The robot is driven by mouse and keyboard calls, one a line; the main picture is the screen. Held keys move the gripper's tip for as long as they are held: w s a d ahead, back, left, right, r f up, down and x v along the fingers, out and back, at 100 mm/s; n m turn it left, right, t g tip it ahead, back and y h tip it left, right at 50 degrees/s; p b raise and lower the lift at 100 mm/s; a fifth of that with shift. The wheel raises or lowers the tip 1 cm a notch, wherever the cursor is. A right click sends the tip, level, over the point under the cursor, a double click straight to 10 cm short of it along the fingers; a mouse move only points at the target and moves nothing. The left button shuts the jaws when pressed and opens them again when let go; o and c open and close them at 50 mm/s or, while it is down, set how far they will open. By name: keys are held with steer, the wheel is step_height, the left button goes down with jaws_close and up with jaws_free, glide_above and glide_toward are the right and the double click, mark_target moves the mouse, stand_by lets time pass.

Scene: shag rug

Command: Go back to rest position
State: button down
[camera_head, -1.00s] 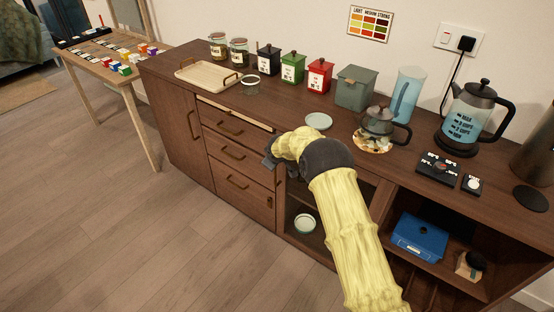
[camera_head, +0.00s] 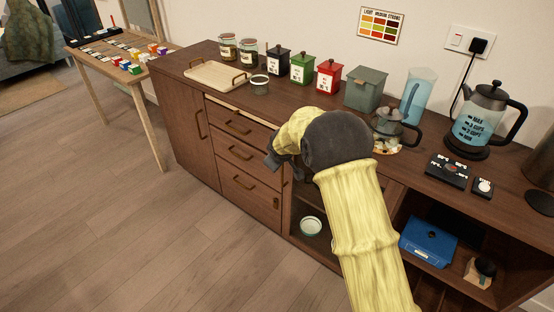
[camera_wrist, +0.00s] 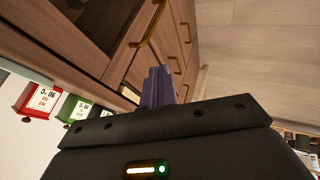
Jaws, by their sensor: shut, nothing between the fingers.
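My arm, in a yellow sleeve, reaches out in front of the dark wooden sideboard (camera_head: 165,110) in the head view. My gripper (camera_head: 272,162) is at its end, beside the drawer fronts and mostly hidden behind the dark wrist joint. In the wrist view my gripper (camera_wrist: 158,86) shows its purple fingers together with nothing held between them. The fingers point toward the drawers and their handles (camera_wrist: 148,25). The top drawer (camera_head: 240,122) appears slightly pulled out.
On the sideboard stand a tray (camera_head: 213,76), jars, black, green and red canisters, a grey box (camera_head: 365,88), a glass teapot (camera_head: 388,128) and a kettle (camera_head: 480,120). A small table (camera_head: 95,85) stands at left. The floor (camera_head: 130,220) in front is clear.

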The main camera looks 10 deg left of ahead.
steer(key=s+d+r+m+g+h, duration=0.1)
steer(key=s+d+r+m, duration=0.2)
steer(key=s+d, duration=0.5)
steer(key=s+d+r+m+g+h, duration=0.1)
steer(key=s+d+r+m, duration=0.3)
steer(key=d, duration=0.9)
steer(key=s+d+m+g, duration=0.1)
steer(key=s+d+m, duration=0.3)
steer(key=s, duration=0.6)
steer(key=s+d+m+g, duration=0.1)
steer(key=s+d+m, duration=0.1)
steer(key=s+d, duration=0.6)
steer(key=w+a+p+v, duration=0.2)
steer(key=p+v, duration=1.4)
steer(key=shift+r, duration=0.2)
